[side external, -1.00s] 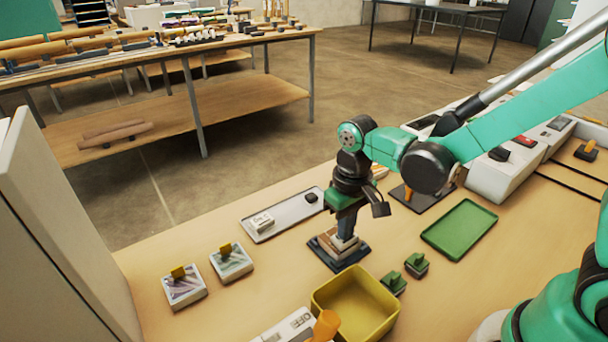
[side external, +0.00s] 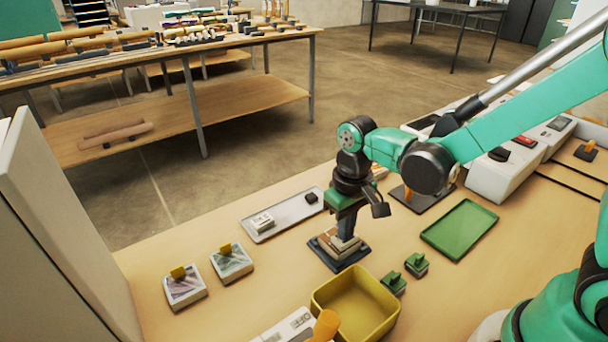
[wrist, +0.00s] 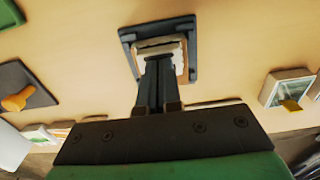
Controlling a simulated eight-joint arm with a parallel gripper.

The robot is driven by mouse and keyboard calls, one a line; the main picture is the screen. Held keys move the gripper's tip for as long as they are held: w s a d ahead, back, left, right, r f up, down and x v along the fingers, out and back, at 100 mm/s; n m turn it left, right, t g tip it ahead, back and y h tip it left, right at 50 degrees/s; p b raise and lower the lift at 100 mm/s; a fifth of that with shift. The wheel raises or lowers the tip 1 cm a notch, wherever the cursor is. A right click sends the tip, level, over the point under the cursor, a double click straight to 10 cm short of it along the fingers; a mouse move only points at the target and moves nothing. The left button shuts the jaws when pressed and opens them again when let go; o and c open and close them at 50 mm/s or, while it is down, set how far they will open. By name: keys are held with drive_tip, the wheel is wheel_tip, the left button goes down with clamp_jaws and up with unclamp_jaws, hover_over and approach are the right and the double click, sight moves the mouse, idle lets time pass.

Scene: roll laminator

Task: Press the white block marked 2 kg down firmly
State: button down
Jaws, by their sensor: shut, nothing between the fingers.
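My gripper (side external: 347,236) is shut and points straight down at a pale block (side external: 336,245) on a dark square base (side external: 347,263). In the wrist view my gripper (wrist: 158,60) has its fingertips together over the pale block (wrist: 180,62), inside the dark base (wrist: 191,40). The fingertips appear to touch the block's top or hang just over it; I cannot tell which. The fingers cover much of the block, and no marking on it is readable. A small white block (side external: 262,221) with dark marks too small to read lies on a grey tray (side external: 287,217).
A yellow bin (side external: 372,326) and two green stamp-like pieces (side external: 416,263) stand in front of the base. A green tray (side external: 460,229) lies to the right. Two pads with yellow tabs (side external: 232,262) lie to the left. Bare table surrounds the dark base.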

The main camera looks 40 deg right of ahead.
drive_tip(key=shift+r, duration=3.5)
drive_tip(key=s+d+r+t, duration=0.3)
drive_tip(key=d+t, duration=0.1)
drive_tip(key=t, duration=0.3)
drive_tip(key=shift+s, duration=0.35)
